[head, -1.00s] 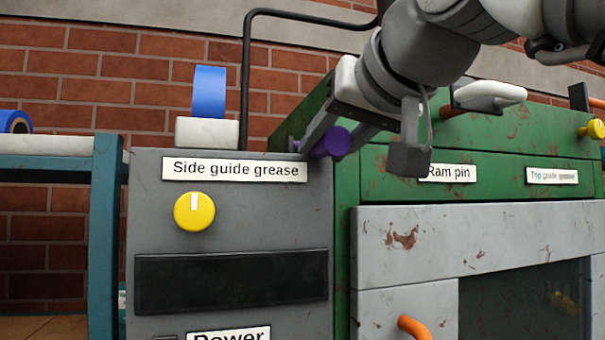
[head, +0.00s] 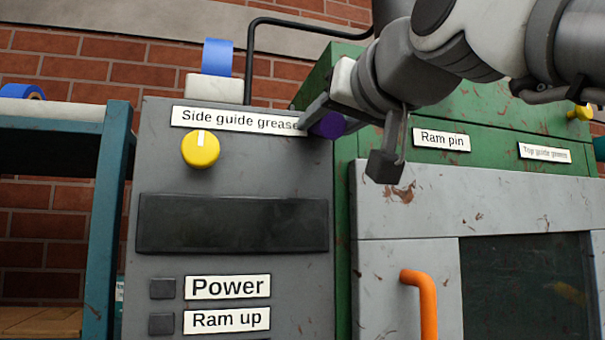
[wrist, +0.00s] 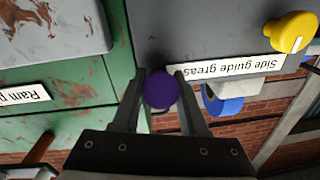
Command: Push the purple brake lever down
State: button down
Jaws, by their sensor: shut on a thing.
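The purple brake lever's round knob (head: 328,125) is at the right end of the "Side guide grease" label, near the grey cabinet's upper right corner. My gripper (wrist: 160,77) is shut on the knob, with one finger on each side of it in the wrist view. In the head view one finger overlaps the label's end. The lever's shaft behind the knob is mostly hidden.
The grey cabinet (head: 230,220) carries a yellow knob (head: 200,149) and a dark panel (head: 232,223). The green machine (head: 470,120) stands to the right, with an orange handle (head: 421,300) in front. A blue tape roll (head: 217,57) sits on top.

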jog(key=shift+f, duration=0.1)
jog(key=shift+c, duration=2.2)
grip_release()
jog(key=v, duration=1.7)
jog(key=shift+s, duration=0.15)
jog(key=shift+d, duration=0.1)
